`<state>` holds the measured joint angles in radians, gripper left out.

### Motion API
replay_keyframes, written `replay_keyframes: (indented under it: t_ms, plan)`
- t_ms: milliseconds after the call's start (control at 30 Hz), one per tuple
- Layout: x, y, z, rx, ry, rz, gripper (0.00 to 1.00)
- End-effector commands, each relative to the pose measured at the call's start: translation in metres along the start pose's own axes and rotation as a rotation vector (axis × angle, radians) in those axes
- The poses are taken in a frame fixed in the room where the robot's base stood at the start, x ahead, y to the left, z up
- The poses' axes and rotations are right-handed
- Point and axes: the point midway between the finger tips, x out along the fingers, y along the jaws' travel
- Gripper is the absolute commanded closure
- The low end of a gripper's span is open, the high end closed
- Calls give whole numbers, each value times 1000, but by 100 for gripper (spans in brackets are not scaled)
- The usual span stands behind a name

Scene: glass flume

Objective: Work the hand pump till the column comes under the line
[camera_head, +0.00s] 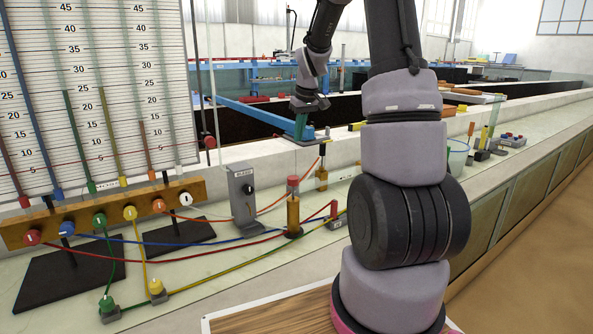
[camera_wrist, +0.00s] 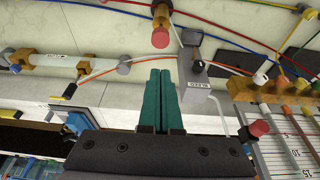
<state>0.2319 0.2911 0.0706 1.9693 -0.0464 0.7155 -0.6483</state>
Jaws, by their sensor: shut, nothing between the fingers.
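My gripper (camera_head: 300,128) has teal fingers, shut and empty, hanging above the far side of the bench. In the wrist view its fingertips (camera_wrist: 161,72) point toward the bench, touching nothing I can make out. A white cylinder (camera_wrist: 80,62) in brass brackets, apparently the hand pump, lies left of the fingers in the wrist view; my arm mostly hides that area in the head view. The gauge board (camera_head: 150,60) carries several coloured columns. A thin red line (camera_head: 130,157) crosses it low down. The blue, green and yellow columns stand above the line; the orange column (camera_head: 145,145) also tops it.
A grey box labelled BLEED (camera_head: 243,195) with a black knob stands near a red-capped brass cylinder (camera_head: 293,212). Coloured tubes run over the bench to a brass valve manifold (camera_head: 100,213). A red marker (camera_head: 209,142) sits on an upright rod.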

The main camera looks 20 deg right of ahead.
Motion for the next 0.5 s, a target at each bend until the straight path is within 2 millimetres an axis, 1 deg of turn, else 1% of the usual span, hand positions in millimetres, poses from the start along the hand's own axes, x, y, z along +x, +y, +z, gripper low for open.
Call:
replay_keyframes:
  t_ms: [167,267,367,500]
  plan:
    - [0,0,0,1,0,0,100]
    - [5,0,0,1,-2,-1,100]
    - [16,0,1,0,-3,-1,100]
    - [43,-1,1,2,-4,-2,100]
